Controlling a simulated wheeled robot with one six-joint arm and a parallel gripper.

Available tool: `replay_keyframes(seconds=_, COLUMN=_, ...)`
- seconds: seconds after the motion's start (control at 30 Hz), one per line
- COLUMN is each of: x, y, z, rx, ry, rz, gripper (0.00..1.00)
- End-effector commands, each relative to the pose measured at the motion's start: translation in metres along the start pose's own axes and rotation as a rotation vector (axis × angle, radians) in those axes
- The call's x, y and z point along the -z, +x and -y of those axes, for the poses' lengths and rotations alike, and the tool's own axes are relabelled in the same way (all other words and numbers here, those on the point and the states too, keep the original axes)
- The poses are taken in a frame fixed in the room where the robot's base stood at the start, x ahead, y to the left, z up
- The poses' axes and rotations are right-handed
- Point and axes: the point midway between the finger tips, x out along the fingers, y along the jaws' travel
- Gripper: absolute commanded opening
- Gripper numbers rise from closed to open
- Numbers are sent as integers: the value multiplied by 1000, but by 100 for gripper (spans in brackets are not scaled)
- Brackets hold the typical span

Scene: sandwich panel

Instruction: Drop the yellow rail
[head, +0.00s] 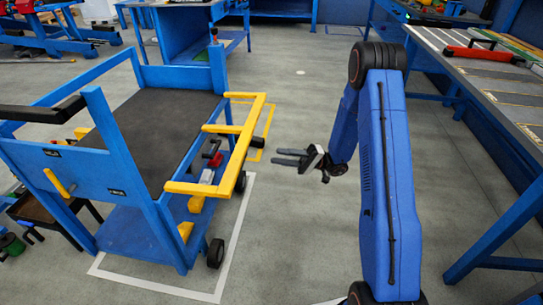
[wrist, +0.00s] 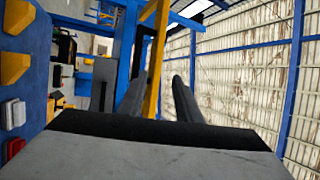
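The yellow rail (head: 244,138) runs along the right side of the blue cart (head: 151,200), raised level and standing out from the side. In the wrist view the yellow rail (wrist: 155,58) shows beyond the fingers, in line with the gap between them. My gripper (head: 279,157) is to the right of the rail, with its fingers pointing left towards it. The two dark fingers (wrist: 158,92) are apart, with nothing visible held between them. The gripper looks apart from the rail, though the exact distance is hard to tell.
The cart has a dark top (head: 150,130) and a lower blue shelf with several small parts. A workbench (head: 500,85) with a red tool (head: 482,54) stands at the right.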

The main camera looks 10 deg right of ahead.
Motion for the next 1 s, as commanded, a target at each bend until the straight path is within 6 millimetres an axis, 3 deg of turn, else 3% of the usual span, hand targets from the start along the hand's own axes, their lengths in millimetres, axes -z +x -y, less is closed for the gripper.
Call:
replay_keyframes(seconds=0.4, x=0, y=-9, z=0, rx=0, ry=0, rz=1, gripper=31)
replay_keyframes(seconds=0.53, x=0, y=-8, z=0, rx=-7, ry=13, rz=1, gripper=3)
replay_keyframes(seconds=0.57, x=0, y=-7, z=0, rx=-14, ry=26, rz=0, gripper=0)
replay_keyframes(seconds=0.77, x=5, y=1, z=2, rx=-117, ry=234, rz=-25, gripper=0)
replay_keyframes(seconds=1.0, x=15, y=9, z=3, rx=-276, ry=602, rz=-140, gripper=0)
